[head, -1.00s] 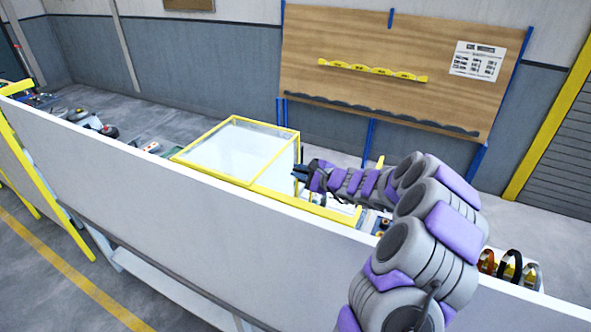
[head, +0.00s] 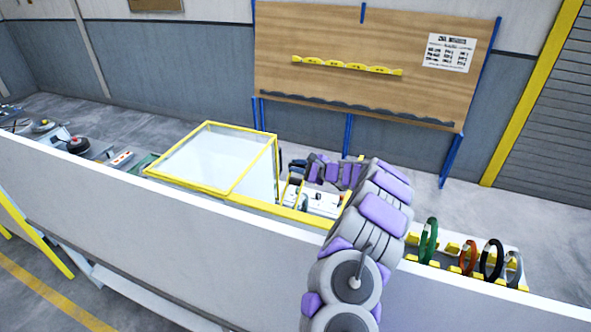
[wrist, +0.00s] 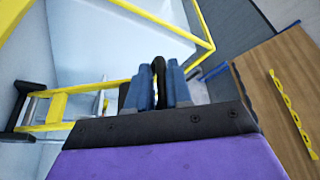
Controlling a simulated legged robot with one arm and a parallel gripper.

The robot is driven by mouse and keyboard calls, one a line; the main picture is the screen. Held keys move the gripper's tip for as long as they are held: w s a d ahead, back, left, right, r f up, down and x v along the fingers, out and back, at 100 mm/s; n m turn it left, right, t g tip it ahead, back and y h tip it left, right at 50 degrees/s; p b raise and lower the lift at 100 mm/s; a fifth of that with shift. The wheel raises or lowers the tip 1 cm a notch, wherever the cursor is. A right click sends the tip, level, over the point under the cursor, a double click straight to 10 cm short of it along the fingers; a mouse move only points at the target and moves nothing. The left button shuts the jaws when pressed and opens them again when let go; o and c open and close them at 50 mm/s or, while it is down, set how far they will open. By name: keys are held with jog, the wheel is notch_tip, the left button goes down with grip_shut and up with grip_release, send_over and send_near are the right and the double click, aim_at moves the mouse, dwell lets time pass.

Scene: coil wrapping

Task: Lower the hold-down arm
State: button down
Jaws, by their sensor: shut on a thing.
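My gripper (wrist: 157,92) shows in the wrist view with two blue fingers close together around a narrow black piece (wrist: 158,70), which looks like a handle. In the head view my gripper (head: 291,164) is just right of the yellow-framed clear cover (head: 210,160), and its fingertips are too small to make out. A yellow bar frame with grey rods and a black end (wrist: 60,105) lies left of the fingers in the wrist view. It may be the hold-down arm, but I cannot tell whether the black piece joins it.
A long white panel (head: 150,220) stands in front of the machine. Green, orange, black and grey coils (head: 428,240) stand on yellow holders at the right. A wooden board (head: 370,70) stands behind. Open floor lies beyond the machine.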

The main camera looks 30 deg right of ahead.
jog(key=shift+w+d, duration=0.3)
jog(key=shift+w, duration=0.1)
jog(key=shift+a+r, duration=0.15)
jog(key=shift+r, duration=0.05)
jog(key=c, duration=1.2)
grip_release()
jog(key=shift+w+f, duration=0.1)
jog(key=shift+w+a+f, duration=0.15)
jog(key=shift+w+f, duration=0.15)
jog(key=shift+f, duration=0.05)
jog(key=shift+s+r, duration=0.2)
jog(key=shift+s, duration=0.3)
jog(key=v, duration=0.5)
jog(key=b+v, duration=0.1)
jog(key=v, duration=0.4)
jog(key=d+b+v, duration=0.1)
jog(key=v, duration=0.5)
jog(key=shift+f, duration=0.1)
jog(key=shift+d, duration=0.1)
